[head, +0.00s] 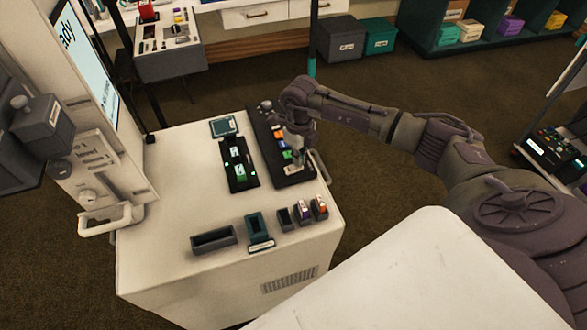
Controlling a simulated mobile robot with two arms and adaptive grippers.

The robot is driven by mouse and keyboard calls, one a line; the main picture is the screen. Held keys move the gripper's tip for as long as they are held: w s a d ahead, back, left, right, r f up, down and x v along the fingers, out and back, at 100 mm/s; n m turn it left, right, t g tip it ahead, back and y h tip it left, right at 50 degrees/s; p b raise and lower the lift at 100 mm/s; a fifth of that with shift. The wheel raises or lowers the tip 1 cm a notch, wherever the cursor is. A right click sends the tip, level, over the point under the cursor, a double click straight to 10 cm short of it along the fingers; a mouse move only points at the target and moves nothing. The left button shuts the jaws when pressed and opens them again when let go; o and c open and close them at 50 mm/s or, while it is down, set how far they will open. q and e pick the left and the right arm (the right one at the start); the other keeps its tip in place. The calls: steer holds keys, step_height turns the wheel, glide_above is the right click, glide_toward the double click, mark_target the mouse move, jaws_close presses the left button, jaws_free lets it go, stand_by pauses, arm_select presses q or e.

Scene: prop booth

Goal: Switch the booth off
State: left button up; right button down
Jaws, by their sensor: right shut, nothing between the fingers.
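The booth is a white unit with a worktop (185,185) and a lit screen (85,50) at the left; the screen's visible text ends in "ady". A long dark panel (268,128) on the far right of the worktop carries several coloured buttons or blocks, among them orange, blue and green. My right gripper (298,162) points down over the near part of this panel, shut and empty. It covers part of the panel, and I cannot tell whether it touches it. A pale label (293,170) shows just below the fingers. I cannot pick out a marked off switch. My left gripper is not in view.
A dark tray (239,185) with green-lit pieces lies left of the panel. Several small holders (213,239) stand along the front edge. The left-middle worktop is clear.

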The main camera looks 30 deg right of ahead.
steer(key=shift+f+b, duration=0.45)
steer(key=shift+f, duration=0.2)
steer(key=shift+r+p, duration=2.4)
steer(key=shift+r, duration=1.15)
